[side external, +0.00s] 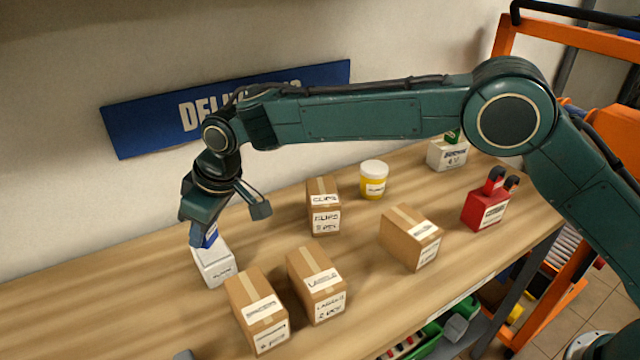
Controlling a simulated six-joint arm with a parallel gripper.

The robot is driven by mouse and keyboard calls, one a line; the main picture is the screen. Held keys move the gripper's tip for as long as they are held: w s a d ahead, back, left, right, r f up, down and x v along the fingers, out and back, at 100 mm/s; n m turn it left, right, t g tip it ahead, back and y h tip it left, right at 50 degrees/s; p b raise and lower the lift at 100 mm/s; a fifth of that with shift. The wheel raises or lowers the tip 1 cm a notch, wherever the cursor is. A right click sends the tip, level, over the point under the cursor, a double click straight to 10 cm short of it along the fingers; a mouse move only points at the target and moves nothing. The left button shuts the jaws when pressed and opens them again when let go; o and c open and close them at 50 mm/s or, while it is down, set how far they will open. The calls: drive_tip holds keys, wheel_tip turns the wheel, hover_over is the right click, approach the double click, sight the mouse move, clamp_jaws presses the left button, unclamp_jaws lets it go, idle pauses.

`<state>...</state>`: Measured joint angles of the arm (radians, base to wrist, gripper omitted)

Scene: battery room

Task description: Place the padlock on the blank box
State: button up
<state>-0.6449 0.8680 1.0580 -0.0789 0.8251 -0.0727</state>
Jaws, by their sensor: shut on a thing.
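My gripper (203,228) is at the left of the bench, pointing down and shut on a small blue thing (210,237). The blue thing is mostly hidden by the fingers, and I cannot tell whether it is the padlock. No other padlock is clear. Cardboard boxes stand on the bench: one marked clips (323,207), one labels (318,286), one at the front left (257,312), one at the right (411,238). Each bears a white label; none is clearly blank.
A yellow jar with white lid (373,181), a red block with red and black tops (486,208) and a white block with a green top (447,154) stand further right on the wooden bench (100,300). A blue sign (150,125) is on the wall behind.

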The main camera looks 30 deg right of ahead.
sight(212, 232)
drive_tip(key=shift+f, duration=1.95)
drive_tip(key=shift+f, duration=0.1)
drive_tip(key=o, duration=1)
drive_tip(key=shift+o, duration=0.2)
drive_tip(key=v, duration=1.2)
